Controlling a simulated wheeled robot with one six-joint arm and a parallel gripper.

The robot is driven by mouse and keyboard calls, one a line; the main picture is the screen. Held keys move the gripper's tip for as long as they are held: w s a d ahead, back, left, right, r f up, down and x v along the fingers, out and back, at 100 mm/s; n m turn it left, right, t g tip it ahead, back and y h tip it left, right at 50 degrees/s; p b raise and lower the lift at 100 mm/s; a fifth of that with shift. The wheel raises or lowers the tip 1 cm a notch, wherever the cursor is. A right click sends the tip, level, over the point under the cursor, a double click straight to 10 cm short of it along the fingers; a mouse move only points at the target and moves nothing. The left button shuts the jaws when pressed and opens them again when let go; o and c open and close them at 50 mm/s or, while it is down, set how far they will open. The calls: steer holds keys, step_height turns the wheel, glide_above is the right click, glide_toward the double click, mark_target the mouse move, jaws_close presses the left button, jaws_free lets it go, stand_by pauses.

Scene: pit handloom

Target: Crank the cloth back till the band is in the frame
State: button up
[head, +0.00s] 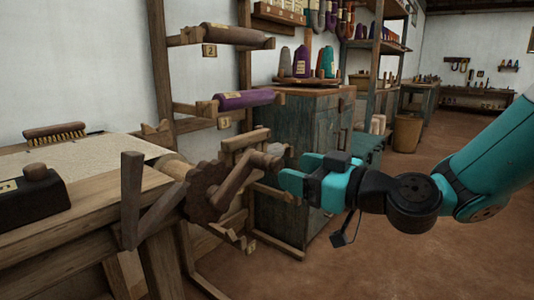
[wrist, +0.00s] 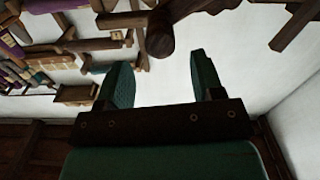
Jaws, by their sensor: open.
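The pale cloth (head: 85,152) lies over the loom at the left and runs to a wooden roller (head: 172,166). A toothed wooden wheel (head: 205,190) sits at the roller's end, with a wooden crank (head: 245,167) ending in a rounded handle (head: 275,149). My gripper (head: 296,170) is open and empty, just right of the crank's handle end. In the wrist view a dark round wooden end (wrist: 160,42) shows beyond and between my open fingers (wrist: 160,75); contact cannot be told. I cannot make out a band on the cloth.
A brush (head: 55,133) and a dark block with a knob (head: 35,195) rest on the loom. An upright wooden lever (head: 131,200) stands before the wheel. A rack with purple rolls (head: 245,100) and a cabinet (head: 305,130) stand behind. The floor at right is clear.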

mark_target(279, 166)
steer(key=p+x, duration=0.1)
steer(key=x, duration=0.6)
steer(key=shift+w+a, duration=0.15)
steer(key=shift+a, duration=0.05)
jaws_close()
